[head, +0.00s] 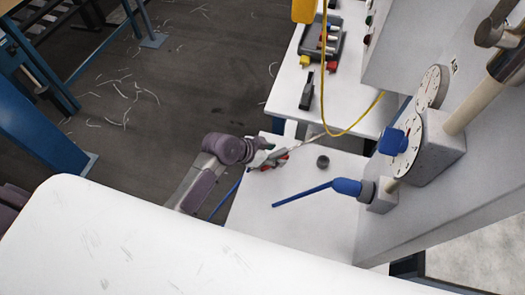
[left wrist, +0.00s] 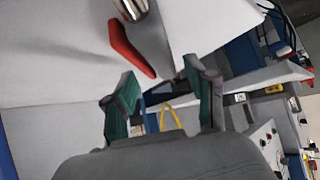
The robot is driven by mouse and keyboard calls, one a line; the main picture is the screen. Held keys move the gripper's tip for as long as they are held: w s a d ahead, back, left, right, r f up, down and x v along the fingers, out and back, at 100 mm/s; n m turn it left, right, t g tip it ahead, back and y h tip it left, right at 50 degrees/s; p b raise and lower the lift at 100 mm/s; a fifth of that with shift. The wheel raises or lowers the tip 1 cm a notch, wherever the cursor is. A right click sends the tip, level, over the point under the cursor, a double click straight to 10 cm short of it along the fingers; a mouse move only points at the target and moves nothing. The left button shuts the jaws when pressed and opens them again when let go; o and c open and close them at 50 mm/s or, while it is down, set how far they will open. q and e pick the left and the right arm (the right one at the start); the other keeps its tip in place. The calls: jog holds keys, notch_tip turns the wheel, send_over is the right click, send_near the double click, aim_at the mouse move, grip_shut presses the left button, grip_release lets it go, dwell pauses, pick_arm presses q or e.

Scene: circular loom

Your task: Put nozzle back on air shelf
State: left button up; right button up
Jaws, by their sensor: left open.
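My left gripper (head: 266,155) reaches in from the left over the edge of a small white shelf (head: 300,217). In the left wrist view its two green-padded fingers (left wrist: 161,98) are spread apart with nothing between them. A red and grey tool, which looks like the nozzle (head: 282,158), is right at the fingers in the head view, partly hidden by them. In the left wrist view, a red lever (left wrist: 130,48) and a silver cylinder (left wrist: 132,8) lie beyond the fingertips; whether they belong to the nozzle is unclear. My right gripper is not in view.
A yellow hose (head: 350,128) hangs behind. A machine with dials (head: 405,150) stands at right. A large white tabletop (head: 150,245) fills the front.

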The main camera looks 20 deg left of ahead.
pick_arm(q)
jog(key=v, duration=1)
jog(key=shift+b, duration=0.35)
jog(key=shift+s+a+r, duration=0.1)
jog(key=shift+a+r, duration=0.05)
